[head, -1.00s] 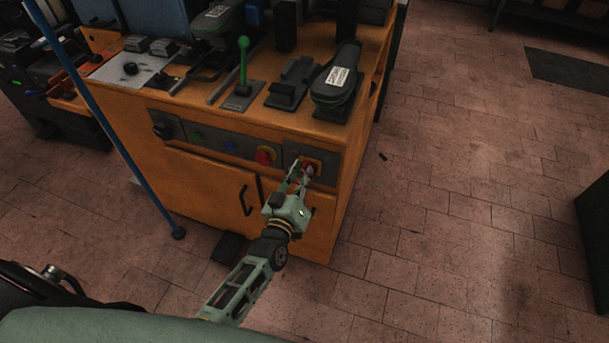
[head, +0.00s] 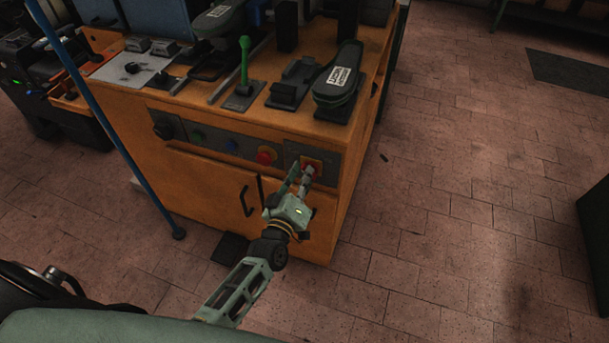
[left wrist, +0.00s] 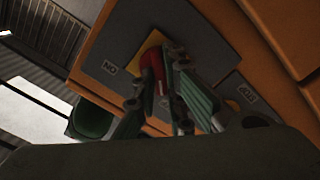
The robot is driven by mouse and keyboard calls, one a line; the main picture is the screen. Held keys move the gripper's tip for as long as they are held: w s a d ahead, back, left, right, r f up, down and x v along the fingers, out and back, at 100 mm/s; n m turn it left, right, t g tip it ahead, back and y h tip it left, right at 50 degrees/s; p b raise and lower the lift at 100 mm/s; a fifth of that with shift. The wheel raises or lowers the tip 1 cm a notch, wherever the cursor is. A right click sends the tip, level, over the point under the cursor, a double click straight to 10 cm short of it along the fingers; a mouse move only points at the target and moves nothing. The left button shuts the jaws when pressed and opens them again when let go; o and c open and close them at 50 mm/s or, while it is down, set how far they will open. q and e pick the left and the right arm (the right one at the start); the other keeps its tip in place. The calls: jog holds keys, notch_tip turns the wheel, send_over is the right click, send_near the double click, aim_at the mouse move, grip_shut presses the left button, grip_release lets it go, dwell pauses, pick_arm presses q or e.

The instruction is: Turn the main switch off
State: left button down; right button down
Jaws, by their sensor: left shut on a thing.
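The main switch (head: 313,166) is a red handle on a yellow plate, at the right end of the orange cabinet's front panel. In the left wrist view the red handle (left wrist: 153,68) sits between the fingers, with an ON label (left wrist: 110,68) to the left and an OFF label (left wrist: 247,95) to the lower right. My left gripper (head: 305,173) is shut on the red handle, and its fingers hide part of it. I cannot tell which label the handle points to. My right gripper is not in view.
On the same panel are a red button on yellow (head: 266,155), blue and green buttons and a black knob (head: 163,130). A blue pole (head: 110,130) stands left.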

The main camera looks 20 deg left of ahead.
pick_arm(q)
jog(key=c, duration=1.8)
grip_release()
jog(key=s, duration=1.2)
jog(key=shift+a, duration=0.2)
